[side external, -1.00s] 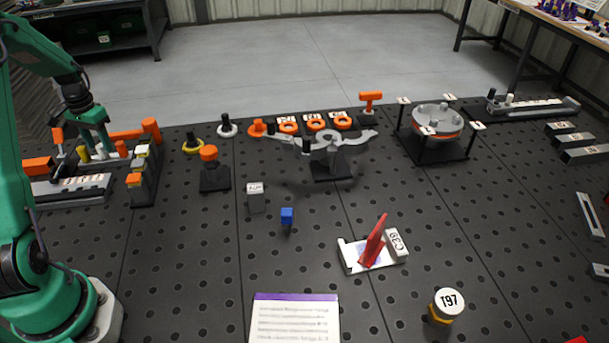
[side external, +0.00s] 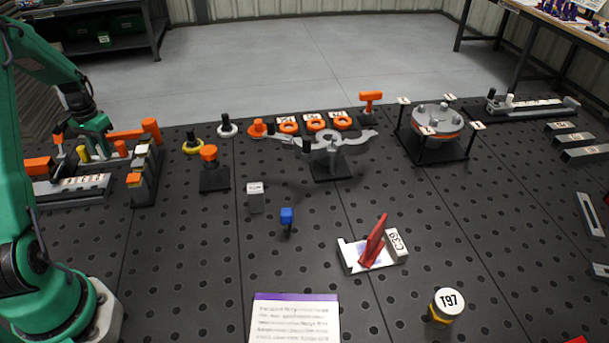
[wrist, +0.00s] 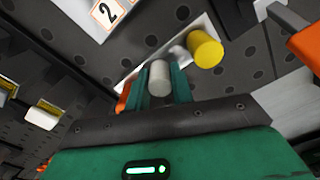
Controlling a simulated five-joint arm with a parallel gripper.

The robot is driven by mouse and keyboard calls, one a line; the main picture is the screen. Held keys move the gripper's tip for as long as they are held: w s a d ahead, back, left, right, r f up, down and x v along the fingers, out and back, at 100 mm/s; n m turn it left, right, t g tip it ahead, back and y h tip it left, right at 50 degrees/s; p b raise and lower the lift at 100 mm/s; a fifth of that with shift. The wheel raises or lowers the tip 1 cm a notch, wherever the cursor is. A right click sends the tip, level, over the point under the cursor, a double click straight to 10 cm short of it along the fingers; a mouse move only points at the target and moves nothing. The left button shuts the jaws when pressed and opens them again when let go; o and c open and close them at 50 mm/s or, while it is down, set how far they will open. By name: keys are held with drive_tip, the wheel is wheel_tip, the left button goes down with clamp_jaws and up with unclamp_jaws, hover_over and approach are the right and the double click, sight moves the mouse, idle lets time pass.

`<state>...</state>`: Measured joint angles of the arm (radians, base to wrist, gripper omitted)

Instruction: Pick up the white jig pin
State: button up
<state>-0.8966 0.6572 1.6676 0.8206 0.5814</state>
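The white jig pin (wrist: 160,78) is a short pale cylinder in the wrist view, between the two green fingers of my gripper (wrist: 160,84). The fingers stand on both sides of it, very close; I cannot tell whether they touch it. A yellow pin (wrist: 205,48) stands just to the right of the right finger. The white pin cannot be made out there.
An orange-topped bracket block (side external: 146,165) stands close to the right of the fixture.

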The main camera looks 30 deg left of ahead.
clamp_jaws()
drive_tip(key=shift+r, duration=0.8)
wheel_tip(320, 180, up, 2)
drive_tip(key=shift+r, duration=0.2)
drive_tip(key=w+d+r, duration=0.4)
drive_tip(key=d+r, duration=0.3)
drive_tip(key=d, duration=0.4)
drive_tip(key=shift+w+d, duration=0.1)
